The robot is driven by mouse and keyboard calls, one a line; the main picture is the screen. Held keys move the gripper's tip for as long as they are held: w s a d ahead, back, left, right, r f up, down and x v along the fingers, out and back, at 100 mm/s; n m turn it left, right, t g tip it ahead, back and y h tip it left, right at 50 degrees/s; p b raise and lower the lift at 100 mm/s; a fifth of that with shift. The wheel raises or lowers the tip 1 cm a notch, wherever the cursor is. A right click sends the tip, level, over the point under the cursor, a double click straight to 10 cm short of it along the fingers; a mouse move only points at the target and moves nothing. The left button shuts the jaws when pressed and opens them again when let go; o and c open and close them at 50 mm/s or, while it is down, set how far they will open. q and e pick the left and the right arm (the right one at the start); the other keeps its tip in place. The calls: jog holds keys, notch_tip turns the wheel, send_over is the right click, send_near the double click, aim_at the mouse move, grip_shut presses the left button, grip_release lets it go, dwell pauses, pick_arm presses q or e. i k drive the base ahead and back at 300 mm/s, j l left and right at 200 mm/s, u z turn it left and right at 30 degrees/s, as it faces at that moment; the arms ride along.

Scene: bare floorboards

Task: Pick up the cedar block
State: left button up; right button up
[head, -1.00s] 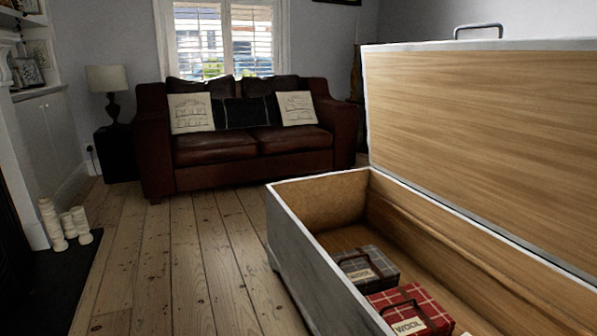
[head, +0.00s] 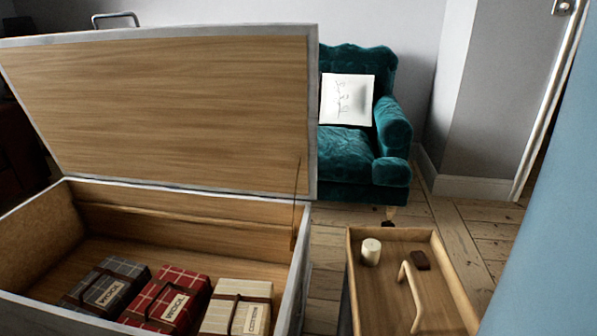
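A small dark brown block (head: 420,260), which looks like the cedar block, lies in a wooden tray (head: 463,290) at the lower right of the head view. It is to the right of a short cream cylinder (head: 371,252) and beyond a pale curved handle (head: 412,290). The block looks uncovered and apart from the cylinder. Neither of my grippers is in view.
An open chest (head: 290,290) with its lid (head: 170,110) raised stands left of the tray. It holds a grey plaid bundle (head: 105,285), a red plaid bundle (head: 170,298) and a cream bundle (head: 237,308). A teal armchair (head: 345,148) stands behind. A blue surface (head: 555,230) fills the right edge.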

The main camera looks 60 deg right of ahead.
aim_at(420, 262)
jog(key=z, duration=2.65)
